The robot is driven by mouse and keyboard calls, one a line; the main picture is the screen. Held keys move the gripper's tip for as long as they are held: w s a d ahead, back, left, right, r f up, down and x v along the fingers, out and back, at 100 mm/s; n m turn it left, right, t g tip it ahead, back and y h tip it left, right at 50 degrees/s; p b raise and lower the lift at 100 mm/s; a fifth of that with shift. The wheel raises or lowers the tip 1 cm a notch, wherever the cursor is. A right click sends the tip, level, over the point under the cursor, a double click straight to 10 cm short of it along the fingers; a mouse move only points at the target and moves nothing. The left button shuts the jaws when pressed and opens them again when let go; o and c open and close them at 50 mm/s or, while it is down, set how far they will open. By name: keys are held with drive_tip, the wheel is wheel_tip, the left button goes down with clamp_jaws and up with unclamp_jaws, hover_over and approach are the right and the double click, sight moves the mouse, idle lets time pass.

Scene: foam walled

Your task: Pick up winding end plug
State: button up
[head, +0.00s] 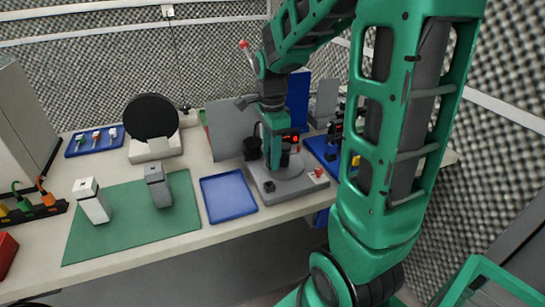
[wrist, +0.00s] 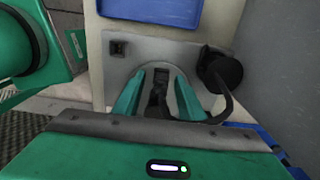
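My gripper (wrist: 158,78) points down over the grey plate (wrist: 195,50) of a bench device, with its two teal fingers apart. A small dark piece (wrist: 158,92) shows between the fingers. I cannot tell for certain whether it is the winding end plug, and no contact with the fingers is clear. A dark cable (wrist: 222,100) curves from a round black part (wrist: 221,69) down towards the gripper. In the head view my gripper (head: 275,165) is low over the same device (head: 290,185), and the arm hides part of it.
A blue tray (head: 228,195) lies left of the device. Two upright blocks, one white (head: 92,203) and one grey (head: 158,188), stand on a green mat (head: 130,235). A grey panel (head: 230,130) stands behind. A red knob (head: 319,172) is at the device's right.

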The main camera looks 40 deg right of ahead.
clamp_jaws()
drive_tip(key=shift+r, duration=0.1)
